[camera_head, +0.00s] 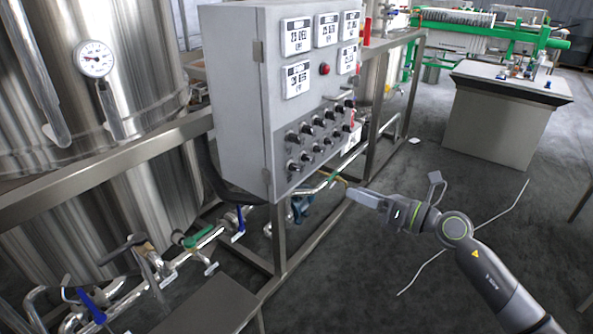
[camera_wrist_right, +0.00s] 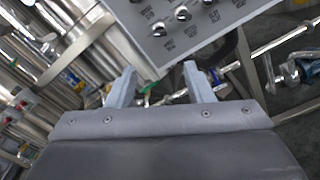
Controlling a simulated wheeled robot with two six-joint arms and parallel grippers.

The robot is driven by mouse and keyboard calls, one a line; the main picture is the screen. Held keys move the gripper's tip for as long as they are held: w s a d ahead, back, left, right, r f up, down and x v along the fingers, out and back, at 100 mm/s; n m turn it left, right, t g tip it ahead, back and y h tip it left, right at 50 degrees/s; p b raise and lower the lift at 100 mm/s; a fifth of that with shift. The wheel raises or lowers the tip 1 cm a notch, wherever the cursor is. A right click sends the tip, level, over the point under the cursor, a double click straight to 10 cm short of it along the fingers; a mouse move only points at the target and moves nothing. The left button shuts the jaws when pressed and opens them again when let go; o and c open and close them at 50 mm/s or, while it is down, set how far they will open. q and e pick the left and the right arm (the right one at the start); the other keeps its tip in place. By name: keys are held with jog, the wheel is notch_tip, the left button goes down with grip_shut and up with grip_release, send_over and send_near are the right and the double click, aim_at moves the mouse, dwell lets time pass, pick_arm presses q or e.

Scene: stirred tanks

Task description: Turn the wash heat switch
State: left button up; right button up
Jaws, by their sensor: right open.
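The grey control cabinet (camera_head: 236,100) stands at the middle of the head view. Its front carries rows of small black rotary switches (camera_head: 318,130) below several displays. The labels are too small to read in the head view, so I cannot tell which one is the wash heat switch. In the right wrist view, the cabinet's lower corner shows a few switches (camera_wrist_right: 183,14) with blurred labels. My right gripper (camera_head: 352,194) is right of and below the cabinet in the head view, apart from it. In the right wrist view its two fingers (camera_wrist_right: 158,82) are spread with nothing between them. My left gripper is not in view.
A steel frame (camera_head: 278,240) runs under and beside the cabinet. Pipes with a green-handled valve (camera_head: 198,237) and a blue-handled valve (camera_head: 92,305) lie at the lower left. A large steel tank (camera_head: 120,170) stands behind. The floor right of the cabinet is mostly open.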

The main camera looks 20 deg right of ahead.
aim_at(299, 169)
jog(key=x, duration=1.5)
jog(key=shift+w+a+p, duration=0.1)
jog(key=shift+a+p, duration=0.05)
jog(key=shift+p, duration=0.25)
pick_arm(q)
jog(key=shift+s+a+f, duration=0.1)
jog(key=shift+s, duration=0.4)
pick_arm(e)
jog(key=shift+w+a, duration=0.35)
jog(key=shift+w, duration=0.1)
